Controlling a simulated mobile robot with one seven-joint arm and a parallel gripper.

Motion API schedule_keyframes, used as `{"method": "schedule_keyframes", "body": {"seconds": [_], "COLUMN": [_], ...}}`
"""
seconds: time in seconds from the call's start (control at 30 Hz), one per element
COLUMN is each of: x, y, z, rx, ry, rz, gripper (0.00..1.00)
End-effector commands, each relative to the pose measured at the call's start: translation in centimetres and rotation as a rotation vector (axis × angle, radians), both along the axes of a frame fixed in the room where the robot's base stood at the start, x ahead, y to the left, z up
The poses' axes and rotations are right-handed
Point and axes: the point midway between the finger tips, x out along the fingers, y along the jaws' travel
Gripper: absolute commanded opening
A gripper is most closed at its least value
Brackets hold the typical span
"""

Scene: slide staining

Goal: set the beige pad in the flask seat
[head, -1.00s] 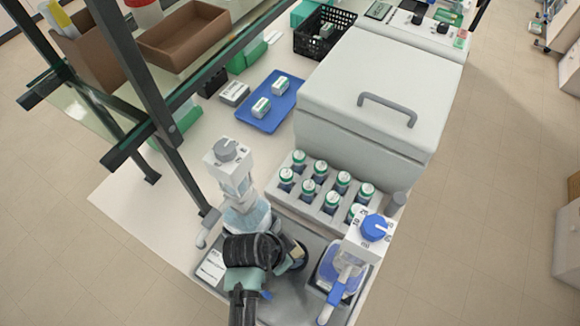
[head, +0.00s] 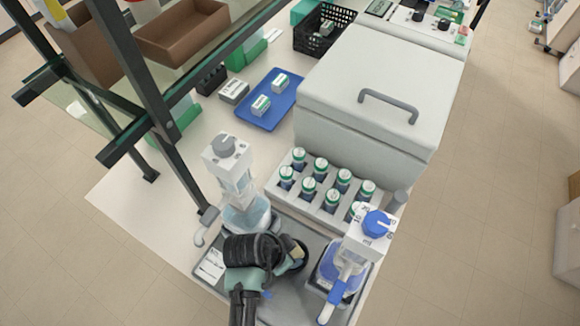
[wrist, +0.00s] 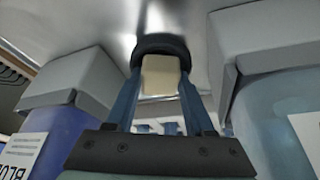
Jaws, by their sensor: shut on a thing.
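The beige pad (wrist: 160,75) is held between the two fingers of my gripper (wrist: 160,82) in the wrist view. A dark curved rim (wrist: 160,45) shows just beyond it; I cannot tell whether the pad touches it. In the head view my gripper (head: 290,262) is low over the grey tray (head: 215,268), between the two dispenser flasks, and a small beige piece of the pad (head: 299,250) shows beside it. The flask seat is mostly hidden by my arm and gripper; a dark round shape lies under the gripper there.
A clear dispenser flask (head: 238,178) stands close on the left and a blue one (head: 340,262) close on the right. A rack of green-capped bottles (head: 327,208) is just behind. A blue tray (head: 285,113) and a large lidded box (head: 360,95) lie farther back.

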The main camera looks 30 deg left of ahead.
Motion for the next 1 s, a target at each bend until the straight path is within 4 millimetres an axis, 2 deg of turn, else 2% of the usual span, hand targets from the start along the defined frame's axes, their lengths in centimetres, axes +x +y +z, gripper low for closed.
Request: {"method": "schedule_keyframes", "body": {"seconds": [0.07,0.1,0.3,0.47,0.57,1.0], "x": [0.0,0.0,0.0,-0.2,-0.6,-3.6], "y": [0.0,0.0,0.0,0.1,0.4,1.7], "z": [-0.2,-0.3,-0.2,0.4,1.5,9.5], "rx": [0.0,0.0,0.0,0.0,0.001,0.002], "ry": [0.0,0.0,0.0,-0.001,-0.003,-0.004], "rz": [0.0,0.0,0.0,0.0,0.002,0.002], "gripper": [0.02,0.55,0.88,0.88,0.88,0.88]}}
